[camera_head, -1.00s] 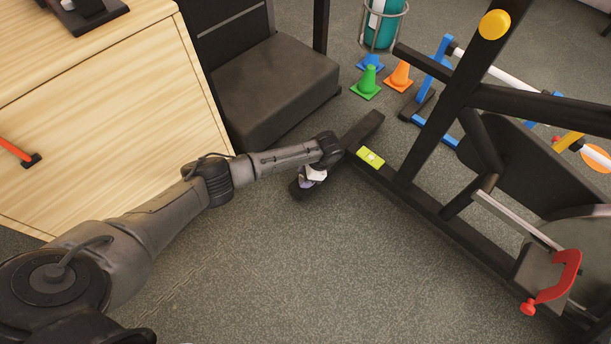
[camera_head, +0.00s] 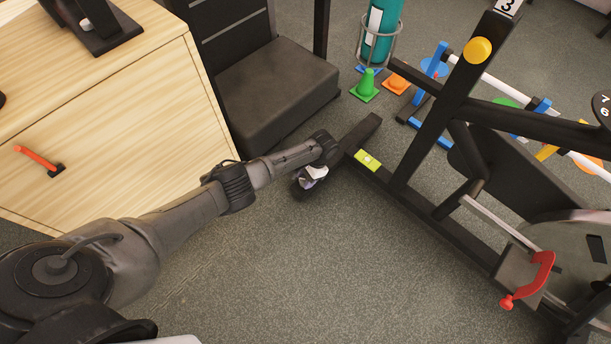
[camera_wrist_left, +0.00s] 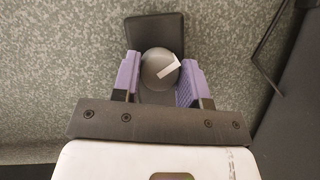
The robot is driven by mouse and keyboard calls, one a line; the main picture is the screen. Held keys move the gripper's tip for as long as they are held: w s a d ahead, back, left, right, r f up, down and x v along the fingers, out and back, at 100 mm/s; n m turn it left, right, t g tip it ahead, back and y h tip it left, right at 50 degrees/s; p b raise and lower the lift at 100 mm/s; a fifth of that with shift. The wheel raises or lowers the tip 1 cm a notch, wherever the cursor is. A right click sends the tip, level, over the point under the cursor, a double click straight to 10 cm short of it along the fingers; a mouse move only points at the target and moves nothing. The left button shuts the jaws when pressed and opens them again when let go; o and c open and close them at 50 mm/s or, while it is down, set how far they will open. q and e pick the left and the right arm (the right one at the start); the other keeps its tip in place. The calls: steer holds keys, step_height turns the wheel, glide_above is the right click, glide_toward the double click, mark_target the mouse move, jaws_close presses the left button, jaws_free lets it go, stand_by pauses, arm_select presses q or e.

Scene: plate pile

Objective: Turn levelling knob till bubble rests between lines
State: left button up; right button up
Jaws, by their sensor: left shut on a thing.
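The levelling knob (camera_wrist_left: 160,68) is a round dark grey disc with a white mark, at the end of the machine's black foot bar (camera_head: 358,134). In the left wrist view it sits between the two purple fingers of my left gripper (camera_wrist_left: 160,82), which is shut on it. In the head view my left gripper (camera_head: 311,178) is at the near end of the foot bar, and the wrist hides most of the knob. The yellow-green bubble level (camera_head: 367,160) lies on the black frame just right of the gripper. Its bubble is too small to place against the lines. My right gripper is not in view.
The black exercise machine frame (camera_head: 424,140) fills the right side, with a red clamp (camera_head: 533,281) low down. A wooden cabinet (camera_head: 110,120) stands at left, a dark padded block (camera_head: 278,85) behind. The floor in front is clear.

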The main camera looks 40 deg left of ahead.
arm_select(q)
steer(key=o, duration=0.9)
steer(key=shift+w+r, duration=0.1)
steer(key=shift+r, duration=0.15)
steer(key=p+v, duration=0.6)
steer(key=v, duration=0.7)
steer(key=shift+d+r, duration=0.1)
steer(key=shift+r, duration=0.05)
